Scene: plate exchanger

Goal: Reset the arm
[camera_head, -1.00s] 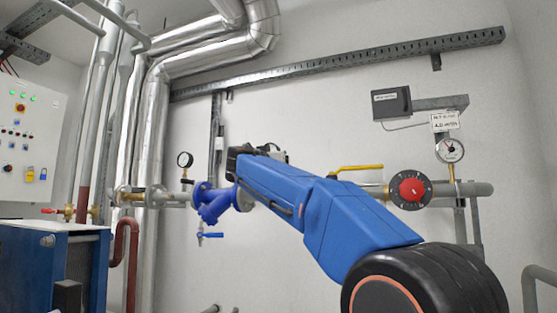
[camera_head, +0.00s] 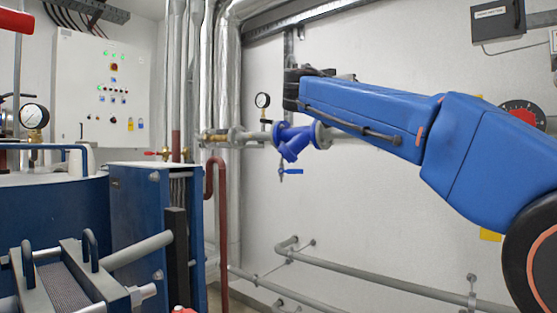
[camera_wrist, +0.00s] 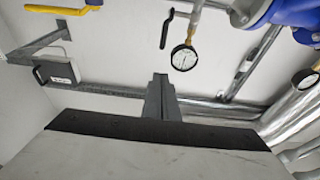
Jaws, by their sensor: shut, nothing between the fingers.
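My blue arm reaches in from the right of the head view. Its dark wrist end stands above and in front of the blue strainer valve (camera_head: 293,141) on the wall pipe. The gripper fingers cannot be made out in the head view. In the wrist view my gripper (camera_wrist: 160,80) shows as two grey fingers together, with nothing between them. They stand out from a dark-edged pale body that fills the bottom of that view. No object touches the fingers there.
A dial gauge (camera_wrist: 183,58), a yellow handle (camera_wrist: 63,9) and a black wall box (camera_wrist: 55,72) show in the wrist view. In the head view, a control cabinet (camera_head: 105,92), a blue unit (camera_head: 140,215) and a front gauge (camera_head: 34,116) stand left. Low pipes (camera_head: 375,278) run along the wall.

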